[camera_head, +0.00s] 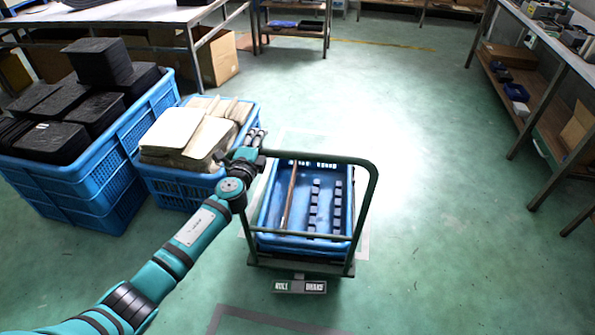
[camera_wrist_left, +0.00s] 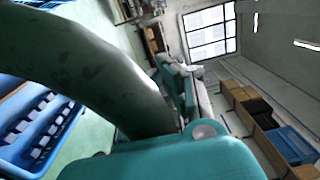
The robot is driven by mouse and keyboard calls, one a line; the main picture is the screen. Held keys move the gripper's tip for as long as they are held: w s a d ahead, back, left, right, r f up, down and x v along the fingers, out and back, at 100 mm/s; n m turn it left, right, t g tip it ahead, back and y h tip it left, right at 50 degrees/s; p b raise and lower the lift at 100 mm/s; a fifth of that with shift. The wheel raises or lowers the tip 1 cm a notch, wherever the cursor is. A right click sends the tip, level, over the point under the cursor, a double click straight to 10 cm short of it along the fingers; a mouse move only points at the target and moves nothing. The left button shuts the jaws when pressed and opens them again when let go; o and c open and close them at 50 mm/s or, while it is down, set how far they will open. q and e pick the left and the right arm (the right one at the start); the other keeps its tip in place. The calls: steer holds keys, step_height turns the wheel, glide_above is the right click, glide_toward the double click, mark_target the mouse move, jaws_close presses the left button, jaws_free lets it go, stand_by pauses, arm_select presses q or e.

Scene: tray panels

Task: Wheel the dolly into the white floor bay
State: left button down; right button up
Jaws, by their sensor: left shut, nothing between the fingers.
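The dolly (camera_head: 301,267) stands on the green floor near the middle of the head view, with its dark green tube handle (camera_head: 372,187) upright. A blue crate (camera_head: 345,238) rides on it, holding rows of small dark blocks and a brown strip. A pedal plate reading ROLL and BRAKE (camera_head: 300,287) is at its near side. Pale floor lines (camera_head: 363,250) show around the dolly. My left gripper (camera_head: 257,136) is shut and empty near the handle's upper left corner; I cannot tell if they touch. The handle (camera_wrist_left: 85,65) looms large in the left wrist view. My right gripper is out of view.
Blue crates with black blocks (camera_head: 95,65) and a blue crate with tan sheets (camera_head: 185,130) stand close on the left. A grey floor outline (camera_head: 270,322) lies nearer. A workbench (camera_head: 545,55) runs along the right. The floor beyond the dolly and to its right is clear.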

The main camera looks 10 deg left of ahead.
arm_select(q)
steer(key=w+a+b, duration=0.2)
steer(key=w+b, duration=0.1)
steer(key=w, duration=0.3)
steer(key=shift+w+f+h, duration=0.15)
steer(key=shift+w+h, duration=0.15)
steer(key=shift+a, duration=0.15)
steer(key=c, duration=0.9)
jaws_free()
steer(key=shift+s, duration=0.1)
steer(key=s+p, duration=0.3)
steer(key=s, duration=0.6)
steer(key=shift+a, duration=0.15)
